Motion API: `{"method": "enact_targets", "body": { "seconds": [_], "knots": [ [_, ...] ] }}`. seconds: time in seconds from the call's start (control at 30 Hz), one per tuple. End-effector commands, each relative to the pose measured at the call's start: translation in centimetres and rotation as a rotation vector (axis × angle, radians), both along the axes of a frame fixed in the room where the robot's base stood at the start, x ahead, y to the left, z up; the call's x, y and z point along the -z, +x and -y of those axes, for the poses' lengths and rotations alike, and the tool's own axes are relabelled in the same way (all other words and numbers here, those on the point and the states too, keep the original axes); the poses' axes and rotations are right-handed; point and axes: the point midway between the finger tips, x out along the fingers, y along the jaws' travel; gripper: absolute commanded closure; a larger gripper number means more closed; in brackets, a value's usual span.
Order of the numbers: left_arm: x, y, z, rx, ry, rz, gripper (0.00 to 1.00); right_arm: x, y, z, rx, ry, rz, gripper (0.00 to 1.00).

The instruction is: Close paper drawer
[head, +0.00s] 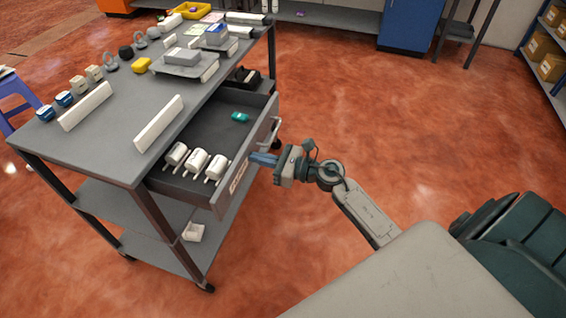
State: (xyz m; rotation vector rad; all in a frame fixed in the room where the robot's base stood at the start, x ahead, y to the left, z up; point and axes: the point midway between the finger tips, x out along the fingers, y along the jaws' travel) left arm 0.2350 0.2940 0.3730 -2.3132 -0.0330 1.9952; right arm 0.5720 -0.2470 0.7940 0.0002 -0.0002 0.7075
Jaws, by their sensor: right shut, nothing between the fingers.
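The grey drawer (207,131) of the workbench (112,136) is pulled out toward the right. Several white cylindrical parts lie in its near end, and a small teal piece (240,117) lies farther back. The drawer's front panel (236,184) faces right and carries a label and a handle. My right gripper (256,160) is shut and empty, with its blue fingertips at the drawer front, near the panel's middle. I cannot tell whether the tips touch the panel. My left gripper is out of view.
The bench top holds white strips (159,123), a grey device (185,62), a yellow part (141,65) and several small parts. A lower shelf holds a white piece (193,232).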

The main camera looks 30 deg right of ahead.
Motion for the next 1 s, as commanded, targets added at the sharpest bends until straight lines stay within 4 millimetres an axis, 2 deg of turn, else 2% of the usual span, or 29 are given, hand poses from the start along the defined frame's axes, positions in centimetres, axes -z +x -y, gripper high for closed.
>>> {"method": "enact_targets", "body": {
  "seconds": [0.03, 0.3, 0.4, 0.5, 0.7, 1.0],
  "knots": [
    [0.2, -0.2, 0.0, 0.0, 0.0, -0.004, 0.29, -0.3, 1.2, -1.1, 0.002, 0.008, 0.005, 1.0],
    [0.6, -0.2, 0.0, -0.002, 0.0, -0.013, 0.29, -0.1, 6.9, -5.9, 0.0, 0.007, 0.003, 1.0],
    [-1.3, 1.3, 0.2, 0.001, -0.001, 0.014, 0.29, -0.1, 8.9, -7.6, -0.001, 0.005, 0.003, 1.0],
    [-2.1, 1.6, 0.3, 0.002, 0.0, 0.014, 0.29, 0.0, 10.5, -9.1, -0.001, 0.005, 0.001, 1.0],
    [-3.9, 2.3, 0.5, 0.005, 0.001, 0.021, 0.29, 0.0, 13.1, -11.3, -0.001, 0.003, 0.0, 1.0],
    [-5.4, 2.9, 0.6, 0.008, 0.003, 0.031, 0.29, 0.0, 14.9, -12.7, 0.0, 0.001, 0.001, 1.0]
  ]
}}
